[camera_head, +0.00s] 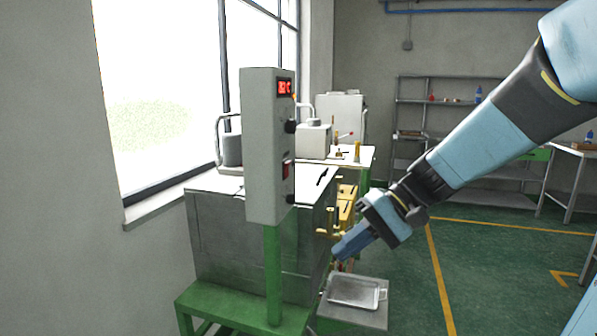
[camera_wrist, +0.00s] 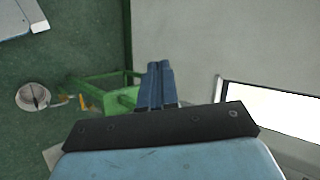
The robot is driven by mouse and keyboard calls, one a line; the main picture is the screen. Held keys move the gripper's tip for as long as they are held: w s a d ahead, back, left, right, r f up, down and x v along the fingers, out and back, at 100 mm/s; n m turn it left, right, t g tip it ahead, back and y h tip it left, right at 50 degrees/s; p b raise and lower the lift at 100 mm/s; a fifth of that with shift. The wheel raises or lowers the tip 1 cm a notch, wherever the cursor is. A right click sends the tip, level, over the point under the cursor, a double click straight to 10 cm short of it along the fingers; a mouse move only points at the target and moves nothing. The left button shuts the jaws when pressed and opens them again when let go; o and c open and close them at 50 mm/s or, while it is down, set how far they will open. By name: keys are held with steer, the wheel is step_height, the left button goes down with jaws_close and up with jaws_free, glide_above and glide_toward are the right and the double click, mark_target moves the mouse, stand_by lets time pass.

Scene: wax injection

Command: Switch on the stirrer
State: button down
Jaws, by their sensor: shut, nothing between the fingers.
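A tall grey control box (camera_head: 262,150) stands on a green post in the head view. Its narrow right side carries a lit red display (camera_head: 285,87), a red switch (camera_head: 287,168) and dark knobs above and below the switch. I cannot read the switch's position. Behind the box is a grey metal tank (camera_head: 230,240) on a green stand. My gripper (camera_head: 338,252) is to the right of and lower than the switch, apart from it, pointing down-left. Its blue fingers are shut and empty, also in the wrist view (camera_wrist: 159,70). The control box is not clear in the wrist view.
A metal tray (camera_head: 354,291) sits on a small grey stand below my gripper. Yellow-brass fittings (camera_head: 345,207) project from the tank's right side, close to my gripper. Shelves (camera_head: 465,130) stand at the back. The green floor to the right is open.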

mark_target(289, 164)
steer(key=w+d+m+t+y, duration=0.2)
steer(key=w+t+y, duration=0.2)
steer(key=w, duration=0.7)
steer(key=w+d+m+t+y, duration=0.2)
steer(key=w+t+y, duration=0.3)
steer(key=w, duration=0.6)
steer(key=shift+d+r+y, duration=0.2)
steer(key=shift+r+y, duration=0.25)
steer(key=shift+y, duration=0.55)
steer(key=shift+a, duration=0.1)
steer(key=x, duration=1.4)
steer(key=shift+r, duration=0.1)
